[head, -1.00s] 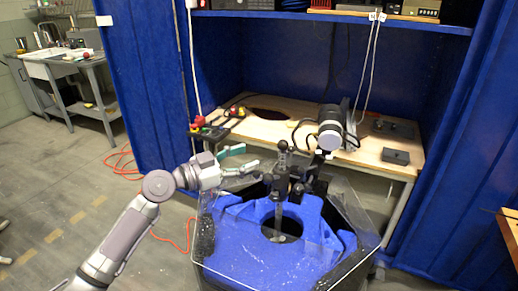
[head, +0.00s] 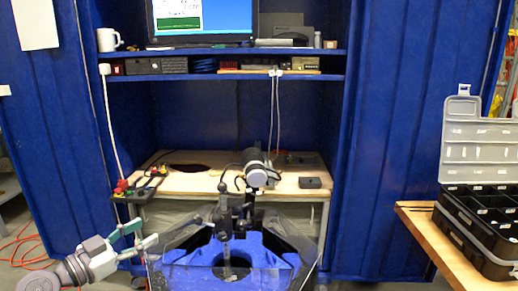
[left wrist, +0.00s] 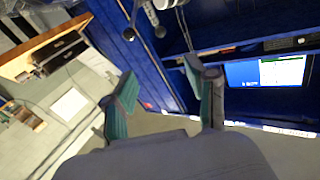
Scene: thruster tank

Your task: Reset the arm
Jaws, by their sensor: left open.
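My left gripper (head: 140,236) is at the lower left of the head view, its teal fingers apart and nothing between them. It is beside the left edge of the clear tank (head: 165,268) with the blue body (head: 262,274) in it, and whether it touches the edge cannot be told. The left wrist view also shows the gripper (left wrist: 160,72) with its two fingers spread and empty. My right gripper is not in view.
A black post (head: 223,212) stands over the tank. Behind is a wooden bench (head: 200,183) with a grey cylindrical device (head: 256,174) and red-yellow connectors (head: 122,186). Shelves with a monitor (head: 200,20) are above. A black organiser case (head: 475,225) is on a side table at right.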

